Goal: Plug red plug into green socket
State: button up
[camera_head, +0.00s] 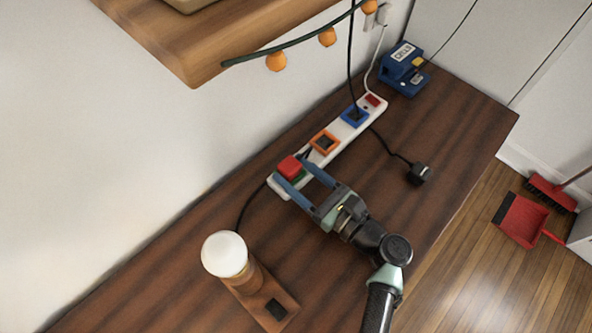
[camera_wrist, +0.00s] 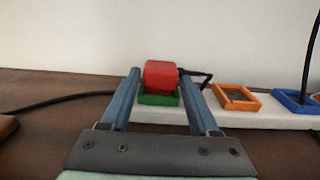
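The red plug (camera_head: 289,167) is at the green socket (camera_head: 299,178), at the near left end of the white power strip (camera_head: 335,148). In the wrist view the red plug (camera_wrist: 161,75) is upright, directly over the green socket (camera_wrist: 158,99). I cannot tell whether it is fully seated or slightly raised. My gripper (camera_head: 291,170) has one blue finger on each side of the plug, close to its sides. In the wrist view the fingertips (camera_wrist: 160,78) flank it very closely, and whether they touch it is unclear. The plug's cord runs behind it.
An orange socket (camera_head: 324,142) and a blue socket (camera_head: 354,116) holding a black cord lie further along the strip. A black plug (camera_head: 419,173) lies to the right. A lamp (camera_head: 226,255) stands at lower left, a blue device (camera_head: 404,70) at the back. A wooden shelf (camera_head: 205,42) overhangs.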

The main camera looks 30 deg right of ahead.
jog(key=shift+o, duration=1.3)
jog(key=v, duration=1.3)
